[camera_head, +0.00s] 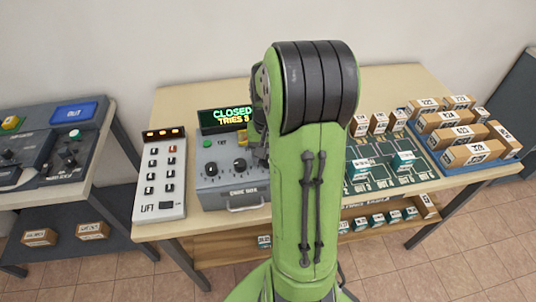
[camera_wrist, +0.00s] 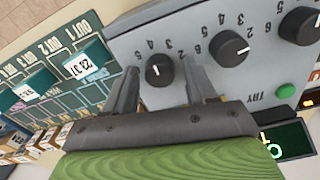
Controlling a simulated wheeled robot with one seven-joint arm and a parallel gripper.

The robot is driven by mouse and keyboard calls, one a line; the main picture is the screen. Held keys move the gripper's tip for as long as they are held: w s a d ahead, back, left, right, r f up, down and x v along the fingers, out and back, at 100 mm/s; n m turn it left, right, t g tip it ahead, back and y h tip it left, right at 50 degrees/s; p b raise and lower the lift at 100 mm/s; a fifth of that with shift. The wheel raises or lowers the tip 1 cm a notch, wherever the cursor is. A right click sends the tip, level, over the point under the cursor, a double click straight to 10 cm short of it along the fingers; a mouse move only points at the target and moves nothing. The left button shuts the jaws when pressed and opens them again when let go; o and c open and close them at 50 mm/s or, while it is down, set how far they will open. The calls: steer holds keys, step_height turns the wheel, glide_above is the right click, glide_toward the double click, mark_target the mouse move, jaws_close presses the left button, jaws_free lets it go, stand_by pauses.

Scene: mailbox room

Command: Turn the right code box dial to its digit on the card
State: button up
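The grey code box (camera_head: 222,180) stands on the table in the head view, with two dark dials showing. My arm hides its right side, including the right dial. In the wrist view, seen turned around, the right dial (camera_wrist: 158,71) is the leftmost of three black dials, with a white pointer mark and digits around it. My gripper (camera_wrist: 162,78) is open, one finger on each side of this dial. A gap shows beside the dial; I cannot tell how deep the fingers reach. The display (camera_head: 223,119) reads CLOSED, TRIES 3. I cannot make out a code card.
The middle dial (camera_wrist: 229,48) and left dial (camera_wrist: 300,26) sit beside my gripper, with a green TRY button (camera_wrist: 286,91) below. A LIFT panel (camera_head: 161,180) stands left of the box. A green mat (camera_head: 382,180) with small boxes and a blue tray (camera_head: 514,148) of parcels lie right.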

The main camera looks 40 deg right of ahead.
step_height(320, 180, up, 16)
steer(key=p, duration=0.4)
steer(key=shift+f, duration=0.1)
stand_by(0.4)
